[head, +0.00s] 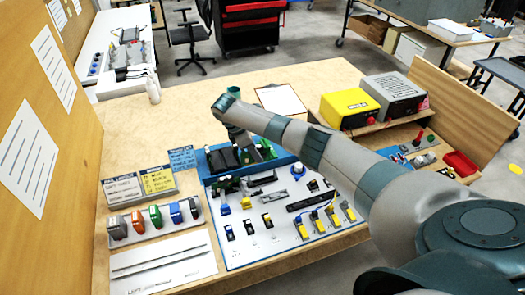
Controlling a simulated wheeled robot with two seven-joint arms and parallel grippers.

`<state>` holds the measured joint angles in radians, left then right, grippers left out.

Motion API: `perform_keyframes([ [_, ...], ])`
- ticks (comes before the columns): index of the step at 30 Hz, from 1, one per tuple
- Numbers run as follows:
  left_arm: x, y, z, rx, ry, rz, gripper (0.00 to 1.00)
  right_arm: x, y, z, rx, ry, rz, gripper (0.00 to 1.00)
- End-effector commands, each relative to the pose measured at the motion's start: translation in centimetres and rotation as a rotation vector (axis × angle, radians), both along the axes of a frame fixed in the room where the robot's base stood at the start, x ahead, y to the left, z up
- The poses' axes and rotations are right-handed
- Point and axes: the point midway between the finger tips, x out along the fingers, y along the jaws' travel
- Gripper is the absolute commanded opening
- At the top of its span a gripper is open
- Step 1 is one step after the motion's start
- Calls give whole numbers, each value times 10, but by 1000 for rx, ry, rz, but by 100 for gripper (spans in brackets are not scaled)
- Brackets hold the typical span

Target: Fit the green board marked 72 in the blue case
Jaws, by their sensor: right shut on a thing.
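The blue case (284,160) lies at the middle of the bench, behind the white panel. Dark parts (222,158) show inside its left half. My right gripper (252,156) reaches down over the case from my raised arm. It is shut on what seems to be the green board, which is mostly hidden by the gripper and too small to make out. I cannot read a 72 or tell whether the board touches the case. My left gripper is not in view.
A white panel (240,255) with switches and yellow connectors fills the front. Coloured parts stand in a rack (155,232) at left, near label cards (158,180). Yellow (348,108) and grey (392,95) boxes stand at back right. The bench's back left is mostly clear.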

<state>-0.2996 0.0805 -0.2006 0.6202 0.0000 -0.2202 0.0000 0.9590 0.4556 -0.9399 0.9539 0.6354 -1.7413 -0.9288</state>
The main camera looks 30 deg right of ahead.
Motion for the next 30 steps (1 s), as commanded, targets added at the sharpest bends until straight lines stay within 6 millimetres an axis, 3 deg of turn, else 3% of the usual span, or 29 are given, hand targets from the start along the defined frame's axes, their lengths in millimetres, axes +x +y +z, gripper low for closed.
perform_keyframes([
  [7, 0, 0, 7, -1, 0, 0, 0, -10, -20, -12, 1, -2, 77, 0],
  [20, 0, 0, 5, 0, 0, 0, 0, -10, -21, -14, 0, -2, 79, 0],
  [30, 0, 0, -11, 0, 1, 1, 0, -11, -21, -29, 1, -1, 78, 0],
])
